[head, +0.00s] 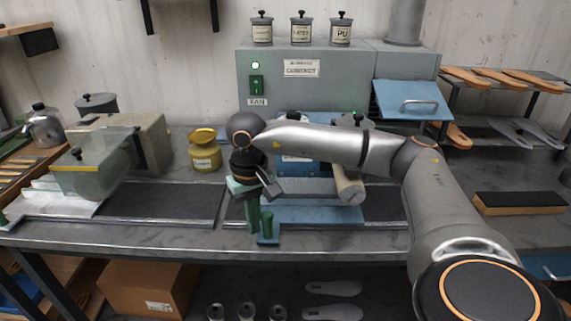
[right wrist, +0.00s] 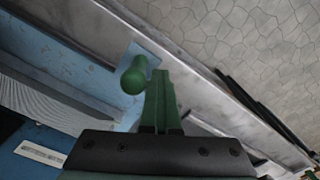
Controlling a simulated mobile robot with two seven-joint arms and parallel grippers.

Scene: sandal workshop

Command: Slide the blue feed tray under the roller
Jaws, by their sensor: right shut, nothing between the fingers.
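The blue feed tray (head: 320,212) lies on the bench in front of the blue roller machine (head: 305,168); it also shows in the right wrist view (right wrist: 75,58). A green upright peg (head: 267,224) stands on a tab at the tray's left front corner; the right wrist view shows its rounded top (right wrist: 133,78). The roller (head: 349,190) shows a pale end behind the tray, partly hidden by my right arm. My right gripper (head: 253,226) points down, shut and empty, just left of the peg. Its green fingers (right wrist: 161,95) are close beside the peg; contact is unclear. My left gripper is out of view.
A yellow tin (head: 205,152) and a clear-guarded machine (head: 95,165) stand to the left. A brush-like block (head: 520,203) lies at right. A grey cabinet (head: 300,95) stands behind. Dark mats (head: 160,200) cover bare bench left of the gripper.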

